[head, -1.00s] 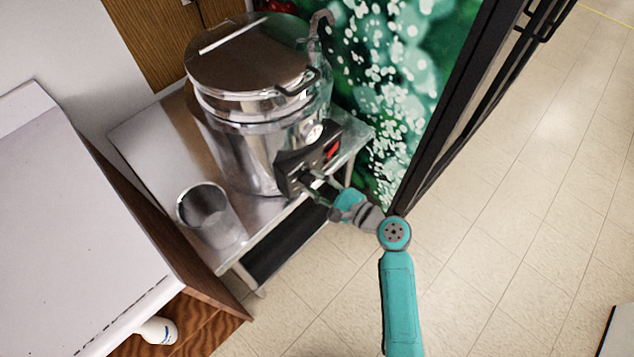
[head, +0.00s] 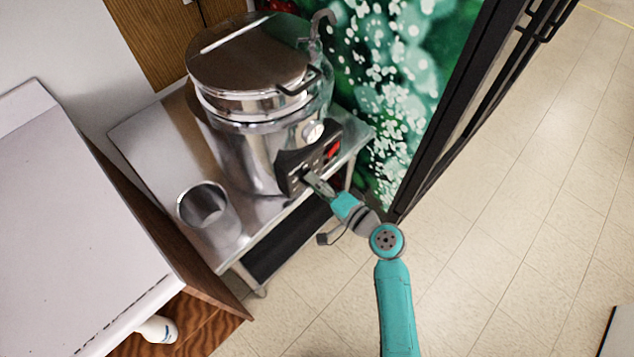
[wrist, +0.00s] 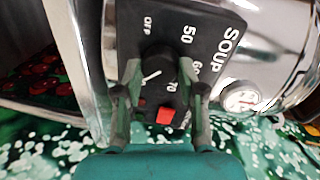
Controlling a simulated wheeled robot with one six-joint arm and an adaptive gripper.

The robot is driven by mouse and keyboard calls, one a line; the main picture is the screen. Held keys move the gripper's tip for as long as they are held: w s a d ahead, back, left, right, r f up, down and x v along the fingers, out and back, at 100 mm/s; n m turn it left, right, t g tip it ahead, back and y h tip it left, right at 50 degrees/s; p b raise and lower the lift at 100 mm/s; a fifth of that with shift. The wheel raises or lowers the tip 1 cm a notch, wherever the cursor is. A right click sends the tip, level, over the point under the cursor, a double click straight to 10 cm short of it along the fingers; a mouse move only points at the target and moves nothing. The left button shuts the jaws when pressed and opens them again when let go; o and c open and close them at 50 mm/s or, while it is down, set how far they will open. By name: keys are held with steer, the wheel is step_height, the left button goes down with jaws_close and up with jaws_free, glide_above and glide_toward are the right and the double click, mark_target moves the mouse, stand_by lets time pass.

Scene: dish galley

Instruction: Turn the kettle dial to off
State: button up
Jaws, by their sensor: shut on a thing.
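The kettle (head: 240,150) is a large steel pot with a lid, standing on a steel table. Its black control panel (head: 325,142) faces my arm and also shows in the wrist view (wrist: 215,45), marked SOUP, OFF, 50, 60 and 70. The black dial (wrist: 158,58) sits on this panel with a white pointer line slanting across it, away from the OFF mark; its exact setting is unclear. My gripper (wrist: 160,72) is shut on the dial, one finger on each side. In the head view my gripper (head: 312,182) reaches the panel and hides the dial.
A red switch (wrist: 165,116) is beside the dial. A steel cup (head: 207,212) stands on the steel table (head: 150,140) left of the kettle. A dark frame (head: 455,110) rises right of my arm.

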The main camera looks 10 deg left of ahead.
steer(key=shift+n, duration=1.5)
steer(key=o, duration=1.1)
steer(key=shift+o, duration=0.2)
steer(key=shift+s, duration=0.1)
steer(key=v, duration=1.2)
steer(key=shift+a+f, duration=0.1)
